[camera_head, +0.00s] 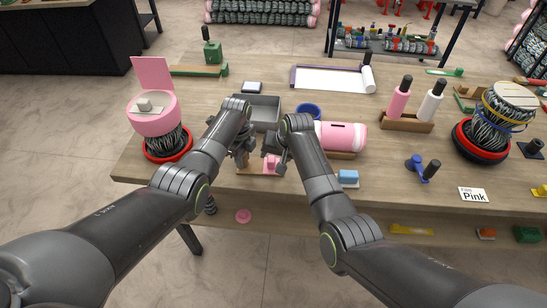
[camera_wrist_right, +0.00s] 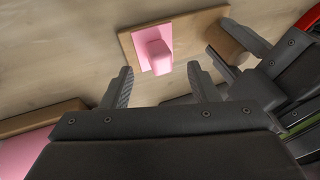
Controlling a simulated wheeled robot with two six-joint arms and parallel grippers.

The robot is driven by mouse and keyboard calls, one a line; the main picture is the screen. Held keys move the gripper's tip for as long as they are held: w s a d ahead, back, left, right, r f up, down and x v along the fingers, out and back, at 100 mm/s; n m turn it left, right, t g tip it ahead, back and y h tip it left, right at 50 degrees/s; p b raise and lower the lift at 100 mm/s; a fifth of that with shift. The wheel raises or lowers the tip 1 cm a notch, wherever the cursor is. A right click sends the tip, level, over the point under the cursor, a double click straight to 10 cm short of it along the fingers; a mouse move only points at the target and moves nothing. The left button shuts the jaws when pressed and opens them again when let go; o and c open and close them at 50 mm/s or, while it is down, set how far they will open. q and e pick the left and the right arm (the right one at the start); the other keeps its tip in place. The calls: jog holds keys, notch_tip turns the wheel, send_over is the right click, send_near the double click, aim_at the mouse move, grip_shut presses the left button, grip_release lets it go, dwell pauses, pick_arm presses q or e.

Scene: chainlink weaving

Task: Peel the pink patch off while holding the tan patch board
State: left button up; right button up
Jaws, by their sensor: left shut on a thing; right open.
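The tan patch board (camera_wrist_right: 200,22) lies on the wooden table. The pink patch (camera_wrist_right: 137,42) is on it, with a raised pink block (camera_wrist_right: 158,56) standing up from it. In the head view the pink patch (camera_head: 271,165) is partly hidden by my arms. My left gripper (camera_head: 243,158) is shut on the tan board at its round tan knob (camera_wrist_right: 229,42), seen at the right of the wrist view. My right gripper (camera_wrist_right: 160,78) is open and empty, its two fingertips just short of the pink block and either side of it.
A pink cylinder (camera_head: 345,136) lies just right of my right gripper. A grey tray (camera_head: 264,108) and a blue ring (camera_head: 307,109) stand behind the grippers.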

aim_at(271, 162)
jog(key=shift+x, duration=1.35)
jog(key=shift+r, duration=0.1)
jog(key=c, duration=1.1)
